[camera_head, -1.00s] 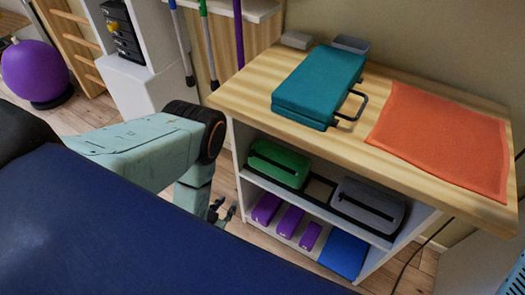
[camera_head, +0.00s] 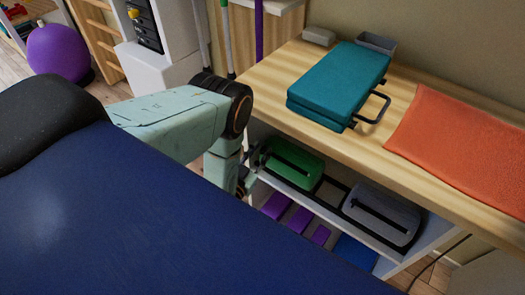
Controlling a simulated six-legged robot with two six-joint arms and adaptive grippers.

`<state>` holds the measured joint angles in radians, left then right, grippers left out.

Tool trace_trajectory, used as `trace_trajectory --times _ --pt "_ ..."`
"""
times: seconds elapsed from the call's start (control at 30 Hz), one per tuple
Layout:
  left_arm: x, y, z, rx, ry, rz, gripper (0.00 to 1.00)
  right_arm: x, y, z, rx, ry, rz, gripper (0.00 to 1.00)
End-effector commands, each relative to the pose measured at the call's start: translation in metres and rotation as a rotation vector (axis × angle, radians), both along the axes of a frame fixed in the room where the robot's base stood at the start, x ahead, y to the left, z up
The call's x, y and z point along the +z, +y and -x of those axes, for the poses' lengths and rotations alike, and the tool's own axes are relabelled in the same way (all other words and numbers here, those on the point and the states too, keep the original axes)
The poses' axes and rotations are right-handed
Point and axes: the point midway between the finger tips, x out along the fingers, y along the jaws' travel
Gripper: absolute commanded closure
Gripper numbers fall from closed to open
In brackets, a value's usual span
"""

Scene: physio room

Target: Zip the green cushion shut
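The green cushion (camera_head: 302,160) lies on the upper shelf of the wooden-topped unit, in a dark frame. A dark lengthwise strip shows along its front; whether this is an open zip gap is too small to tell. My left gripper (camera_head: 250,172) is at the left end of the green cushion, close to it. Whether it touches cannot be told. Its fingers are small, dark and partly hidden, so their opening is unclear. My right gripper is not in view.
A grey cushion (camera_head: 383,213) lies right of the green one. Purple blocks (camera_head: 298,219) and a blue block (camera_head: 355,252) are below. On the top are a teal case (camera_head: 340,82) and an orange cloth (camera_head: 460,145). A blue padded surface (camera_head: 150,220) fills the foreground.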

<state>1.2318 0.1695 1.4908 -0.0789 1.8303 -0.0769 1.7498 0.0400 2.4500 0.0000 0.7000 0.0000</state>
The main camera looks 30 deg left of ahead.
Motion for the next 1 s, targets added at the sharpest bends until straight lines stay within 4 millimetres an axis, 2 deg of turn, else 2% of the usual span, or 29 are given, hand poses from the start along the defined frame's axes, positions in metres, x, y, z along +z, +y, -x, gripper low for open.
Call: trace_trajectory --times 0.13,0.4,0.77,1.0 --pt "-0.0001 0.0000 -0.0109 -0.001 -0.001 0.000 0.71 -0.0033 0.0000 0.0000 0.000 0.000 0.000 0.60" --pt "0.0002 -0.0004 -0.0141 -0.001 0.001 0.000 0.71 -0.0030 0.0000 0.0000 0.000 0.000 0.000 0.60" --pt "0.0002 0.0000 -0.0136 0.000 0.001 0.000 1.00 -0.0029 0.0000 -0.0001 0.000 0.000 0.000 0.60" --pt "0.0001 0.0004 -0.0134 0.001 0.002 -0.001 1.00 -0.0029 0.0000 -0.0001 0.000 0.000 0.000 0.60"
